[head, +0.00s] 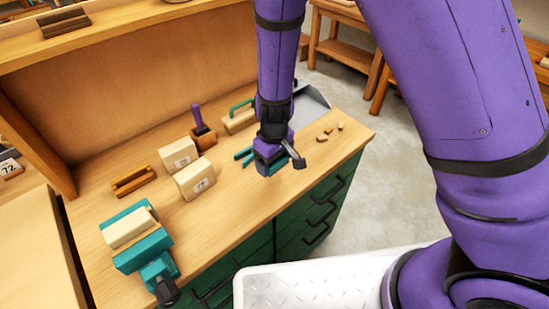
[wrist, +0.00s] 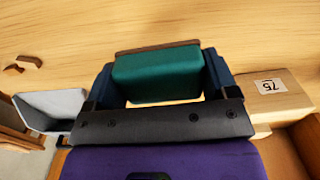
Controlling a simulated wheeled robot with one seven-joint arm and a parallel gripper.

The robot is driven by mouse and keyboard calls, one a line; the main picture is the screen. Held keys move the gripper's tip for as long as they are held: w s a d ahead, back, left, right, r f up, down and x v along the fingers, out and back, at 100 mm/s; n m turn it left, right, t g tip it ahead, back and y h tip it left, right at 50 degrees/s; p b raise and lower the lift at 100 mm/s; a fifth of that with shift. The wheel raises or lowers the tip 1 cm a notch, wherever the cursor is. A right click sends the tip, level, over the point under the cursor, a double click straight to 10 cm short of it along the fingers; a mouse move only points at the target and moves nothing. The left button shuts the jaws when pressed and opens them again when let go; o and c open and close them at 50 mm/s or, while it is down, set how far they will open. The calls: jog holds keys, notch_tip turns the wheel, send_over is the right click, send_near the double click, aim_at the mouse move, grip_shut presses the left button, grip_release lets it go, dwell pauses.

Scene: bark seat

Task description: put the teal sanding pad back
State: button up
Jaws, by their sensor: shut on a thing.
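The teal sanding pad (wrist: 158,74), a teal block with a thin brown edge on its far side, sits between the two dark blue fingers of my gripper (wrist: 160,78) in the wrist view. My gripper is shut on it. In the head view my gripper (head: 272,163) hangs low over the right part of the workbench, and the pad is mostly hidden by it. Short teal strips (head: 243,154) show just left of my gripper in the head view; I cannot tell what they belong to. I cannot tell whether the pad touches the bench.
On the workbench (head: 235,190) stand a teal vise (head: 143,249), numbered wooden blocks (head: 196,177), a holder (head: 203,139) with a purple-handled tool, a green-handled block (head: 239,122), a wooden rack (head: 133,181), a grey dustpan (head: 311,102) and wood scraps (head: 325,133). The front middle is clear.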

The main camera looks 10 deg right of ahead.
aim_at(274, 180)
jog(key=shift+f, duration=3.05)
jog(key=shift+f, duration=0.3)
jog(key=o, duration=0.9)
jog(key=shift+c, duration=0.2)
jog(key=shift+r, duration=0.1)
jog(key=shift+r, duration=3.4)
